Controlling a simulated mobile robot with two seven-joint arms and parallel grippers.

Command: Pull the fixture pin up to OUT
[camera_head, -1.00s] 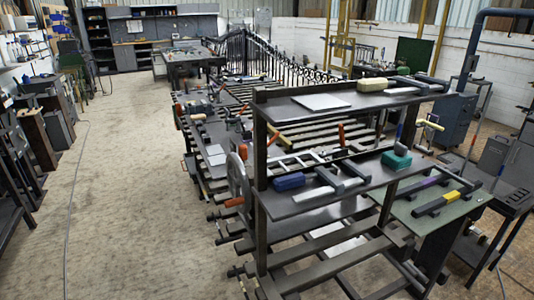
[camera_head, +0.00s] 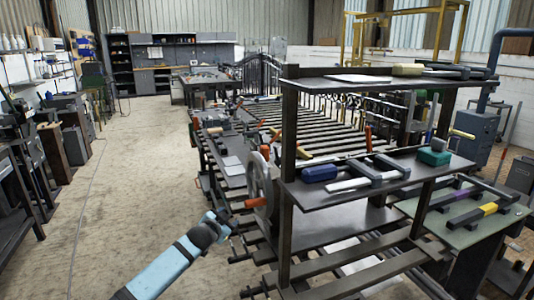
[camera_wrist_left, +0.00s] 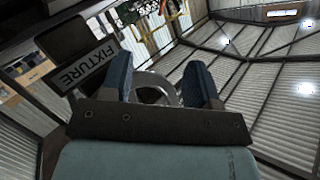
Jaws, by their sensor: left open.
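My left gripper (camera_head: 229,215) is at the near left side of the rack, close to an orange handle (camera_head: 255,202) beside a grey wheel (camera_head: 260,178). In the left wrist view its two blue fingers stand apart (camera_wrist_left: 160,74), with nothing visibly clamped between them. I cannot make out the fixture pin in either view. My right gripper is not in view.
The dark shelf rack (camera_head: 288,160) stands right of my arm, holding a blue block (camera_head: 320,173), clamps and a green block (camera_head: 434,156). Long metal bars stick out low beside the gripper. The floor (camera_head: 130,190) to the left is open.

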